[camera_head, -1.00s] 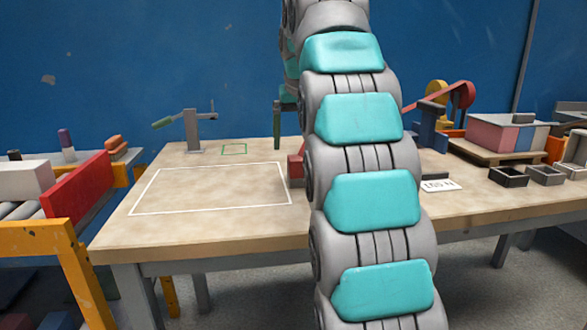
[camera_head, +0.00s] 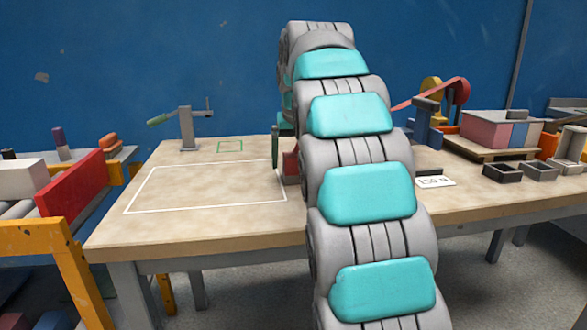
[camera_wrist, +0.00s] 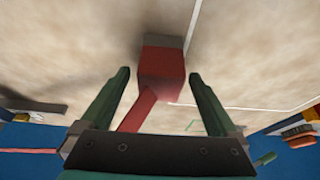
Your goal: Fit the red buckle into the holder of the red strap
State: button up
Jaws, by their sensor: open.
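The red buckle (camera_wrist: 162,68) is a red block with a grey end. In the wrist view it lies between and slightly beyond the fingertips of my gripper (camera_wrist: 158,76), with gaps on both sides. My gripper is open and holds nothing. A red strap (camera_wrist: 137,110) runs from the block towards the lower left. In the head view the block (camera_head: 291,164) shows beside my arm on the table, and a green finger (camera_head: 275,150) is left of it. The strap (camera_head: 430,95) reappears right of my arm, leading to a yellow wheel. A blue upright (camera_head: 437,132), perhaps the holder, stands below it.
The wooden table (camera_head: 110,235) has a white outlined area (camera_head: 205,190), clear inside. A clamp with a green handle (camera_head: 187,128) stands behind it. Right are a label (camera_head: 435,181), small dark bins (camera_head: 502,173) and a box on a pallet (camera_head: 490,130). My arm hides the table's middle.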

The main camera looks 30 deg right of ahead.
aim_at(292, 153)
jog(key=shift+c, duration=0.3)
grip_shut()
dwell(0.4)
jog(key=shift+r, duration=0.25)
jog(key=shift+r, duration=1.55)
jog(key=s+a+r+b, duration=0.1)
jog(key=s+a, duration=0.9)
jog(key=s, duration=0.2)
jog(key=shift+s+r+b, duration=0.25)
jog(key=shift+s+b, duration=0.05)
jog(key=shift+b, duration=0.1)
